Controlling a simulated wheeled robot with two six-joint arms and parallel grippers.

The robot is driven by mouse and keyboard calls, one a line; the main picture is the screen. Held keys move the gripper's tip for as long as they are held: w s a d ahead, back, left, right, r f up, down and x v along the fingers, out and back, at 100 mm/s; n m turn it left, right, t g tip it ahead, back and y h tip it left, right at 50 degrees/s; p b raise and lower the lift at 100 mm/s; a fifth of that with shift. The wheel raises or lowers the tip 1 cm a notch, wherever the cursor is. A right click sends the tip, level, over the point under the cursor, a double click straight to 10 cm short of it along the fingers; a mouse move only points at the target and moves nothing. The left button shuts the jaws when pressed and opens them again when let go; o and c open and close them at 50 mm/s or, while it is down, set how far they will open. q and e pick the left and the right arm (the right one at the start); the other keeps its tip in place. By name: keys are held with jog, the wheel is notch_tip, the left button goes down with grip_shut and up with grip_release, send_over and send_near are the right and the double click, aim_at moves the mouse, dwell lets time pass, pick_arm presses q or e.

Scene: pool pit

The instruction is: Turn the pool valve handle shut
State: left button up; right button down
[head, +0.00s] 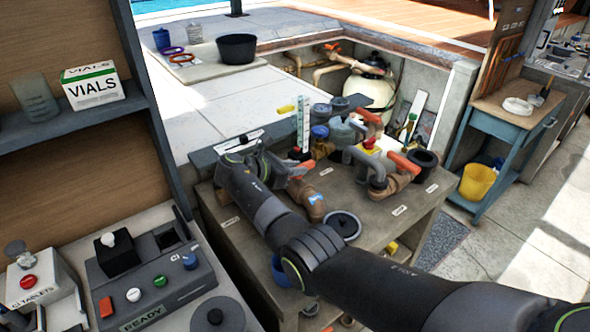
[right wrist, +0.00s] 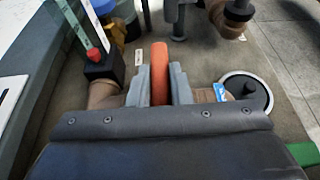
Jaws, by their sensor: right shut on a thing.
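My right gripper (head: 285,174) reaches across the bench from the lower right in the head view. In the right wrist view my right gripper (right wrist: 161,90) has its two grey fingers on either side of an orange valve handle (right wrist: 160,60), shut on it. The handle stands out beyond the fingertips, and its lower part is hidden between them. In the head view the orange handle (head: 297,181) shows only partly beside the fingers. Below it is a brown pipe elbow (head: 315,208) with a blue tag. My left gripper is not in view.
Other orange handles (head: 405,163) and pipe fittings crowd the bench to the right. A round grey-rimmed cap (head: 344,224) lies close by; it also shows in the right wrist view (right wrist: 247,92). A green-marked upright strip (head: 303,127) stands behind. The bench's front right is mostly clear.

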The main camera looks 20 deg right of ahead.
jog(key=c, duration=1.3)
grip_release()
notch_tip(320, 180, up, 10)
jog(key=shift+b, duration=0.45)
